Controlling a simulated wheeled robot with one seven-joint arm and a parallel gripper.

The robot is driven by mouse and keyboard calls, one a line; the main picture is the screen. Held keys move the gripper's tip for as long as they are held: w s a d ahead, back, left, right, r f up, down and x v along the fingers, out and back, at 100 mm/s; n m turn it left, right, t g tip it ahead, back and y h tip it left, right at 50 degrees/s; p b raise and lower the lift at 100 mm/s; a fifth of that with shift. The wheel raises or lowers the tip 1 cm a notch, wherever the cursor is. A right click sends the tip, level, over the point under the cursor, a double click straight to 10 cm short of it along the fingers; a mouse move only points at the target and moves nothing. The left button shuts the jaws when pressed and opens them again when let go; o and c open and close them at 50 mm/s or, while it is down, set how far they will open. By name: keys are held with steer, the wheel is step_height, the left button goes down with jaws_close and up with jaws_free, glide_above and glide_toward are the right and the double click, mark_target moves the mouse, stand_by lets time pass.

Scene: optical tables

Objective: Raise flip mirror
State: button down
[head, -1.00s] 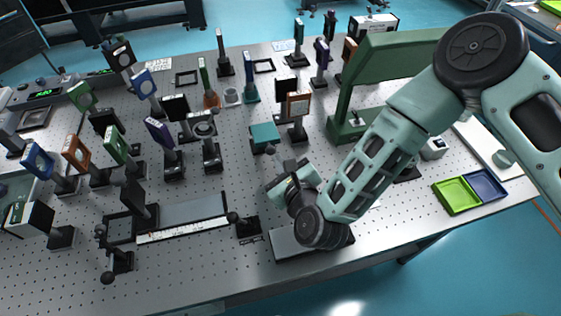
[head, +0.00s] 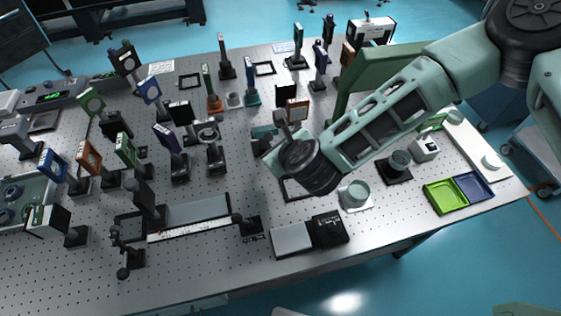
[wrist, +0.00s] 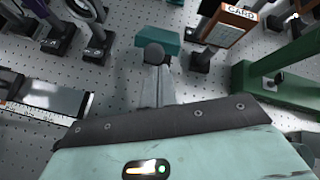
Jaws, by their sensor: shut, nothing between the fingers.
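I cannot tell for certain which mount is the flip mirror. A low dark frame (head: 130,228) lies on the left front of the table, with a black upright (head: 143,198) beside it and a ball-ended lever (head: 122,262) in front. Another black ball-ended piece (head: 240,222) stands to its right. My gripper (head: 284,124) is shut and empty, above the middle of the table near a teal block (head: 262,132) and well right of the low frame. In the wrist view, the closed fingers (wrist: 155,82) point toward the teal block (wrist: 157,38), with a dark round tip in front of it.
Several upright optic mounts crowd the left and back. An orange-framed card (head: 297,110) stands close behind my gripper. A green structure (head: 375,68) stands to the right. Green and blue trays (head: 445,196) lie at the right edge. A flat grey plate (head: 195,211) lies at the front left.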

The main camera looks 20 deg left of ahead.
steer(key=shift+g+h, duration=0.3)
steer(key=shift+g, duration=0.2)
steer(key=w+a+r, duration=0.1)
steer(key=w+r, duration=0.1)
steer(key=w+a+r, duration=0.1)
steer(key=w, duration=0.1)
steer(key=w+a+r, duration=0.2)
steer(key=w, duration=0.1)
steer(key=shift+a+r, duration=0.1)
steer(key=shift+r, duration=0.25)
steer(key=shift+w+a+r, duration=0.1)
steer(key=shift+w+a, duration=0.3)
steer(key=shift+w, duration=0.3)
steer(key=shift+w+a+r, duration=0.1)
steer(key=shift+w+a, duration=0.3)
steer(key=shift+w, duration=0.3)
steer(key=shift+w+r, duration=0.1)
